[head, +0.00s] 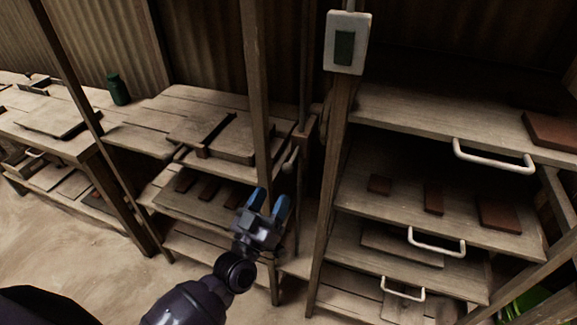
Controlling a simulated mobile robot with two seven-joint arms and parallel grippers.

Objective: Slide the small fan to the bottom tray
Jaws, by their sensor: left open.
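I cannot make out a small fan in the head view. A wooden rack on the right holds stacked pull-out trays with white handles. The bottom tray (345,299) is the lowest one visible, with a pale handle (403,295) at its front; the picture's lower edge cuts off what is below. My left gripper (268,203) is open with blue fingertips and nothing visible between them. It is left of the right rack, in front of the left rack's post, apart from the trays. My right gripper is not in view.
Reddish-brown tiles (433,198) lie on the right rack's middle tray (360,212). A white switch box (347,43) is on the post between the racks. A green jar (118,90) stands on the left bench. The sandy floor (75,255) at lower left is clear.

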